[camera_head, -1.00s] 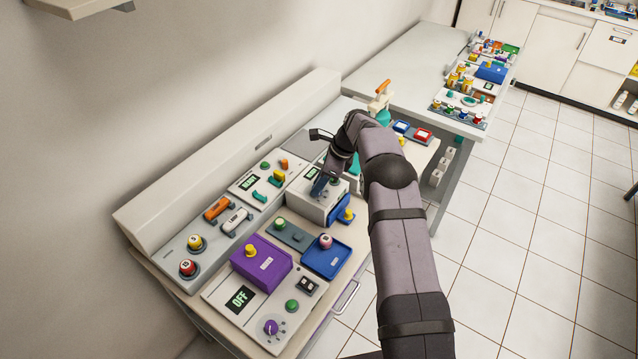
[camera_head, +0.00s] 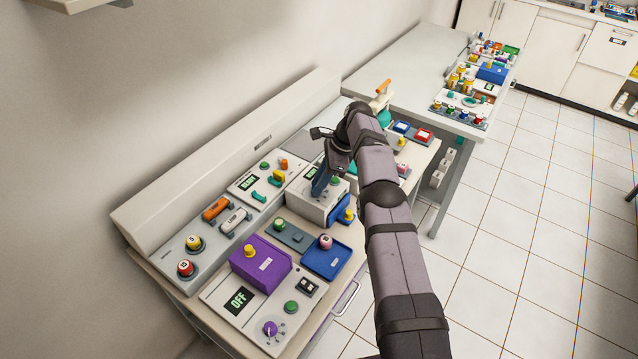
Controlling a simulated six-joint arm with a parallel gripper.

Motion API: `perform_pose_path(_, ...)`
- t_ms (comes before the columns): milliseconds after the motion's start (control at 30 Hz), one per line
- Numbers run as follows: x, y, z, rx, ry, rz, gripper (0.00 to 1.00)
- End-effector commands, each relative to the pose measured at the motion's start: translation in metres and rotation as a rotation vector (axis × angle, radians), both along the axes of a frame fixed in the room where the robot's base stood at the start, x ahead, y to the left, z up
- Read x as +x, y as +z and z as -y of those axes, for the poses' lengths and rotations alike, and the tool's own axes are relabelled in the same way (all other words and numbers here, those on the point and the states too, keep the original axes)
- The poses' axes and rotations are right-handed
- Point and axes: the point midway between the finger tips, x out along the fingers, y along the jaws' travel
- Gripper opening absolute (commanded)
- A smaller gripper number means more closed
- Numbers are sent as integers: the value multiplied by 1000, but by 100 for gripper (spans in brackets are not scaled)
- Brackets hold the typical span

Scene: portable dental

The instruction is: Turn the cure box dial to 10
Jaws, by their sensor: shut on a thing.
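A white box (camera_head: 306,206) with a small dark display (camera_head: 311,173) on its top stands in the middle of the near bench; I take it as the cure box. My gripper (camera_head: 320,187) points down at the top of this box. It is shut on a small part there, which I take as the dial. The jaws hide the dial, so its pointer and setting cannot be read. The digits on the box display are too small to read.
A blue part with a yellow knob (camera_head: 348,215) sits at the box's right side. A purple box (camera_head: 262,262), a blue tray (camera_head: 327,260) and a panel reading OFF (camera_head: 239,299) with a purple dial (camera_head: 270,328) lie in front. Buttons and switches crowd the left.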

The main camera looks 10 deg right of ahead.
Motion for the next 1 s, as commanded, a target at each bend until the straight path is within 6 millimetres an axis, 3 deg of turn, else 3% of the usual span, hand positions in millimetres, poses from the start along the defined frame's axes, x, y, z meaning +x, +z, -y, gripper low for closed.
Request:
perform_pose_path(167, 1, 2, 0, 0, -1, 4, 0)
perform_pose_path(200, 1, 2, 0, 0, -1, 4, 29)
perform_pose_path(267, 1, 2, 0, 0, -1, 4, 41)
perform_pose_path(667, 0, 4, 2, 0, -1, 2, 41)
perform_pose_path(867, 0, 23, 10, -1, -2, 5, 41)
perform_pose_path(1000, -2, 50, 19, -1, -3, 4, 41)
